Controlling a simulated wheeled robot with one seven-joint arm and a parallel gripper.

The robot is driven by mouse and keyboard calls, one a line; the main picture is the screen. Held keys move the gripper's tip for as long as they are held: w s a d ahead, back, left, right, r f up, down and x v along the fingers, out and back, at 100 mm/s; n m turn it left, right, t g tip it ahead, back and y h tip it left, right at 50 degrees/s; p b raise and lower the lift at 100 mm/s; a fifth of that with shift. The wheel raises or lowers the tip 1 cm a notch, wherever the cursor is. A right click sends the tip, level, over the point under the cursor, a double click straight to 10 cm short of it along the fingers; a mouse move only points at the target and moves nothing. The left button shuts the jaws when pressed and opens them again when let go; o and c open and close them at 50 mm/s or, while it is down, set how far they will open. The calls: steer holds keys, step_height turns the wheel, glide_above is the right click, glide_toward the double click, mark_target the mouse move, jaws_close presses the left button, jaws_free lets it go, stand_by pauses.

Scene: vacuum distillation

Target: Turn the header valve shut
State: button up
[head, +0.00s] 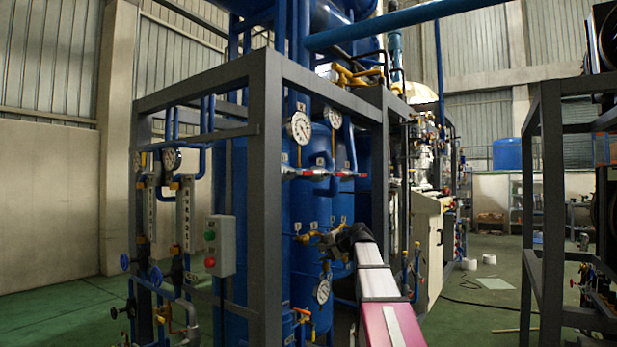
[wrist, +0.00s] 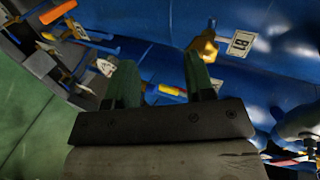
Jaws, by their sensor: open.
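My gripper (head: 332,240) is in front of the blue tanks inside the grey frame, at the end of my white and magenta arm. In the wrist view its two fingers (wrist: 161,88) are apart, with nothing held between them. A brass valve fitting (wrist: 203,48) on the blue surface lies just beyond the right fingertip, beside a tag marked B (wrist: 237,42). A yellow-handled valve (head: 303,238) shows just left of my gripper in the head view. Red-handled valves (head: 312,172) sit higher up, below a gauge. I cannot tell which one is the header valve.
The grey frame post (head: 267,210) stands left of my gripper, with a push-button box (head: 220,246) beside it. A gauge (head: 322,291) hangs below my gripper. Another dark rack (head: 548,200) stands at the right. Green floor (head: 480,310) is mostly open between them.

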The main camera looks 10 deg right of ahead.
step_height(320, 180, up, 15)
steer(key=d+t+y, duration=0.2)
steer(key=m+t+y, duration=0.1)
steer(key=y, duration=0.1)
glide_toward(310, 173)
steer(key=x, duration=1)
steer(key=shift+w+a, duration=0.15)
steer(key=shift+a, duration=0.1)
jaws_close()
